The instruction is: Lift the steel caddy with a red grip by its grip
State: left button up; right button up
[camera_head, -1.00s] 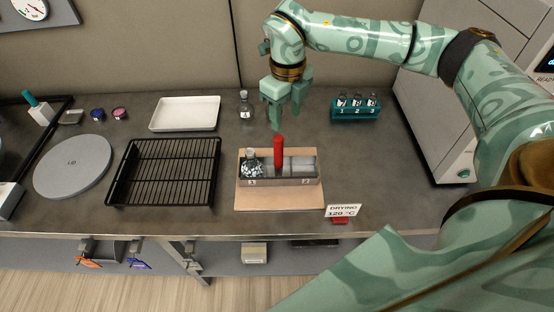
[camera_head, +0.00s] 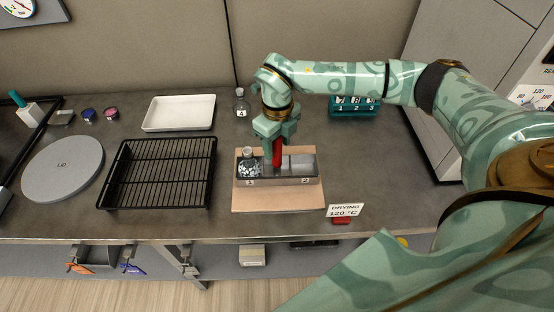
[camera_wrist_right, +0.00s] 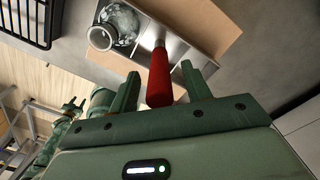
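The steel caddy (camera_head: 305,181) stands on a tan board on the bench. Its red grip (camera_head: 277,153) rises upright from its middle; the grip also shows in the right wrist view (camera_wrist_right: 159,75). A round flask (camera_head: 250,166) with pale contents sits in compartment 1; compartment 2 seems to hold no flask. My right gripper (camera_head: 273,142) points down over the caddy, its fingers on either side of the red grip's upper part. In the right wrist view, the fingers are apart with gaps beside the grip.
A black wire rack (camera_head: 160,172) and a white tray (camera_head: 179,113) lie left of the tan board (camera_head: 277,203). A flask (camera_head: 241,106) and a teal vial rack (camera_head: 353,107) stand behind. A drying sign (camera_head: 345,211) stands front right.

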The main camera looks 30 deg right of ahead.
grip_shut()
jog(key=shift+r, duration=0.2)
